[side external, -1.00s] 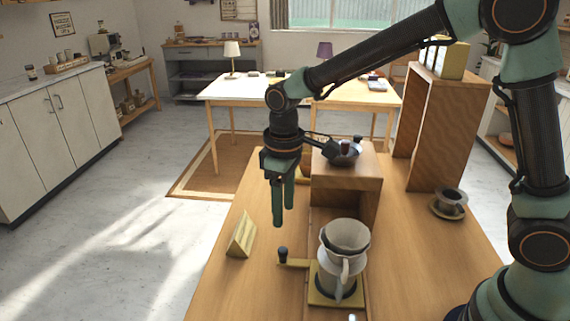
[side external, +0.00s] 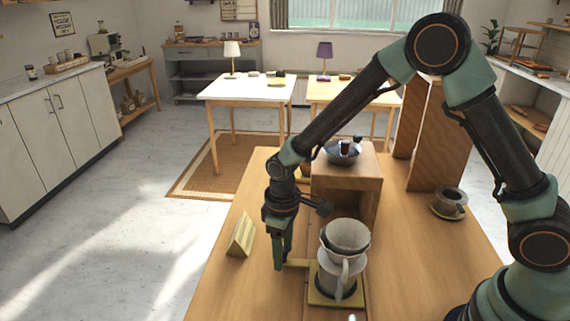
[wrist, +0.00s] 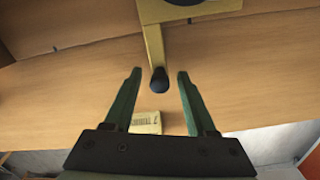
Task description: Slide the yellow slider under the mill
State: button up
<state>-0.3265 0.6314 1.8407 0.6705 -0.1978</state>
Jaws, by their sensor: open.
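The yellow slider (side external: 322,299) is a flat plate on the cart top with a handle arm (side external: 297,263) pointing left. A grey dripper (side external: 346,238) over a pale vessel (side external: 330,280) stands on it. In the wrist view the slider's plate (wrist: 190,10) is at the top, and its handle ends in a dark knob (wrist: 160,80). My gripper (side external: 279,262) is open and lowered at the handle's end, with the knob between its fingertips in the wrist view. In the side view the fingers hide the knob. The mill (side external: 345,185) is a wooden box with a metal bowl on top, behind the slider.
A small yellow wedge-shaped sign (side external: 241,235) stands just left of my gripper; it also shows in the wrist view (wrist: 146,122). A grey cup (side external: 451,198) on a saucer and a tall wooden shelf (side external: 436,140) stand at right. The cart top's front left is bare.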

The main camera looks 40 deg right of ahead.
jog(key=shift+c, duration=0.3)
grip_shut()
jog(key=shift+w, duration=0.1)
dwell(1.1)
